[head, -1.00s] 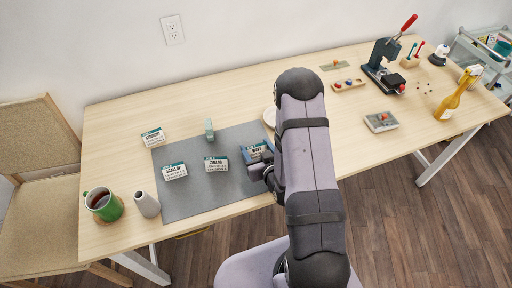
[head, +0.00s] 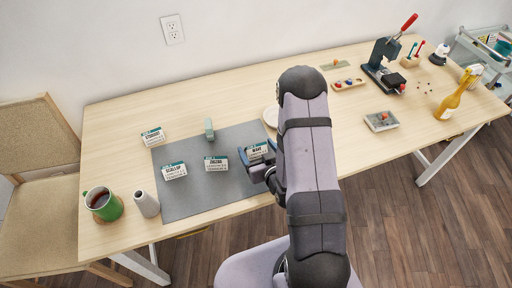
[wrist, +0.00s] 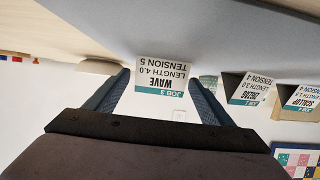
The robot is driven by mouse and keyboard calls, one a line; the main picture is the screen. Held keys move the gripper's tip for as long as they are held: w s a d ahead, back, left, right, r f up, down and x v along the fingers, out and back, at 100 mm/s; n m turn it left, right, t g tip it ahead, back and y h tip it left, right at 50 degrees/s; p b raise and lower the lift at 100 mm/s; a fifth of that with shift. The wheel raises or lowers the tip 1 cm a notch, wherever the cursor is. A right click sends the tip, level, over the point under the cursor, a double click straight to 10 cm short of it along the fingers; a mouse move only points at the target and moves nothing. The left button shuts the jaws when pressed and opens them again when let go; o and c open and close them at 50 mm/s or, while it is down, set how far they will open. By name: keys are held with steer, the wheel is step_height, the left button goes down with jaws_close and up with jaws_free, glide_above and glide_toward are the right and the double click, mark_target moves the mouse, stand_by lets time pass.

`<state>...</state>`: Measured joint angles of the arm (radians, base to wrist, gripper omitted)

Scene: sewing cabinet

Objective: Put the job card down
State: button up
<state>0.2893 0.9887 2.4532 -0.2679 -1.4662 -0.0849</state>
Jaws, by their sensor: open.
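The job card marked WAVE, JOB 3 (head: 257,150), is a small white card with a teal band. It stands at the right end of the grey mat (head: 205,194). My gripper (head: 262,169) is open at the near right side of this card. In the wrist view, which is upside down, the card (wrist: 162,76) shows between the two dark blue fingertips (wrist: 160,92), with a gap on each side. In that view I cannot tell how far the fingertips reach along the card. My arm hides part of the mat's right edge in the head view.
ZIGZAG (head: 216,164) and SCALLOP (head: 174,171) cards stand left of it on the mat; the STRAIGHT card (head: 153,136) is at its back left corner. A green mug (head: 103,205) and grey bottle (head: 147,204) stand front left.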

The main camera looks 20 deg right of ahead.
mark_target(257, 148)
steer(key=p+v, duration=0.2)
steer(key=v, duration=0.2)
steer(key=shift+s+r, duration=0.15)
steer(key=shift+r, duration=0.05)
steer(key=shift+p+v, duration=1)
steer(key=shift+p, duration=0.1)
steer(key=shift+f, duration=0.15)
steer(key=shift+w+a+f+n+g, duration=0.1)
steer(key=shift+w+f+n+g, duration=0.1)
steer(key=shift+w+g, duration=0.2)
steer(key=shift+w+a+f+n+g, duration=0.1)
steer(key=shift+w+n+g, duration=0.15)
steer(key=shift+g, duration=0.15)
steer(key=shift+w+g, duration=0.1)
steer(key=shift+g, duration=0.4)
steer(key=shift+a+r+g, duration=0.1)
steer(key=shift+r+g, duration=0.25)
steer(key=shift+g, duration=0.55)
steer(key=s+a+r+g, duration=0.2)
steer(key=s+r+g, duration=0.2)
steer(key=s+r, duration=0.2)
steer(key=s+a+r+g, duration=0.3)
steer(key=s+r+g, duration=0.2)
steer(key=s, duration=0.6)
steer(key=shift+a+r+m, duration=0.2)
steer(key=shift+r+m, duration=0.25)
steer(key=shift+r, duration=0.05)
